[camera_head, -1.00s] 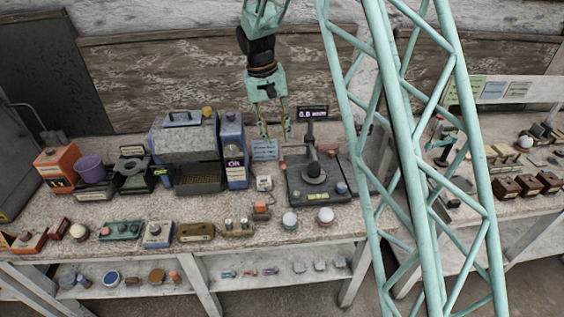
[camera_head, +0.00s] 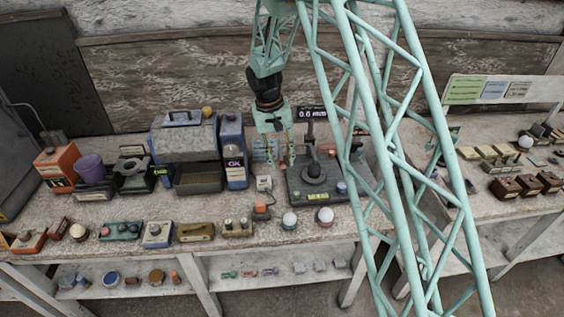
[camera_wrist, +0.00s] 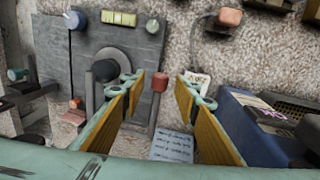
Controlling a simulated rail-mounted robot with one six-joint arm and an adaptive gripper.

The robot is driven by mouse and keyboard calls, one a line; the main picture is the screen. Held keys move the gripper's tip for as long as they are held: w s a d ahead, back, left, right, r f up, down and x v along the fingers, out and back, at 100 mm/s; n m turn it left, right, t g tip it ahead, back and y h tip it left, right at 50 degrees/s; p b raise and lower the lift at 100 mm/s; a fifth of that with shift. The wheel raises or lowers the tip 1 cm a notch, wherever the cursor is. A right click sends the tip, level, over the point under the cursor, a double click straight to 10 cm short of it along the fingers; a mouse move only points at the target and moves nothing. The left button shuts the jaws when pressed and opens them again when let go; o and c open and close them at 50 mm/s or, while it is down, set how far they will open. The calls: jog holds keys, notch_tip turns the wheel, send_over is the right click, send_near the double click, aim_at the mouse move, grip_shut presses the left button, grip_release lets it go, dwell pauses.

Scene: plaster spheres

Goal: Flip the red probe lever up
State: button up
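The red probe lever (camera_wrist: 159,82) shows in the wrist view as a red knob on a thin stem that points down in the picture. It stands at the edge of a dark grey test stand (camera_wrist: 80,66) with a round black part and a post. The stand (camera_head: 298,193) also shows in the head view, under a small display (camera_head: 312,113). My gripper (camera_wrist: 168,84) is open, with yellow-padded fingers on both sides of the red knob. The knob is nearer the left finger; contact cannot be told. In the head view my gripper (camera_head: 281,162) hangs at the stand's back left corner.
A blue device (camera_head: 234,150) stands close left of my gripper; it also shows at right in the wrist view (camera_wrist: 255,125). A light blue card (camera_wrist: 172,147) lies below the lever.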

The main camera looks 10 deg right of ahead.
jog(key=shift+d+f, duration=0.1)
jog(key=shift+f, duration=0.25)
jog(key=shift+c, duration=0.5)
grip_shut()
